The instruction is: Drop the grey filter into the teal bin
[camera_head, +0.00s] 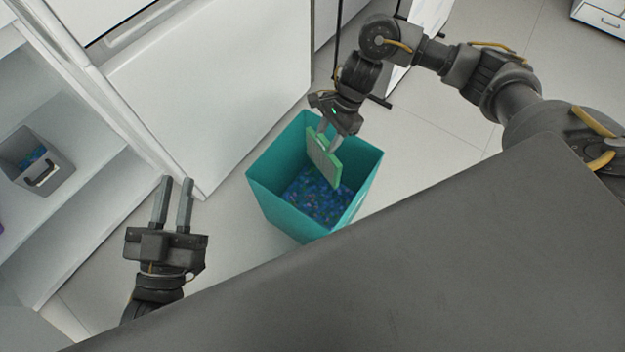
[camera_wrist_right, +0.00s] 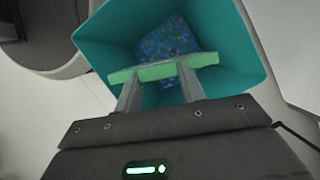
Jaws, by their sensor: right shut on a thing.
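The teal bin (camera_head: 283,208) stands on the floor in the middle of the head view, with a blue speckled bottom inside. My right gripper (camera_head: 326,146) is above the bin's opening and shut on the filter (camera_head: 323,160), a flat grey panel with a green frame. The filter hangs tilted over the bin's mouth. In the right wrist view the filter (camera_wrist_right: 161,70) shows edge-on as a green strip between the fingers, with the bin (camera_wrist_right: 232,45) around and behind it. My left gripper (camera_head: 174,200) is open and empty at the lower left, apart from the bin.
A white cabinet (camera_head: 210,85) stands behind the bin. Shelves at the left hold a grey box (camera_head: 40,165) with a black handle. A large dark surface (camera_head: 400,270) fills the lower right. Pale tiled floor (camera_head: 430,130) lies open to the right of the bin.

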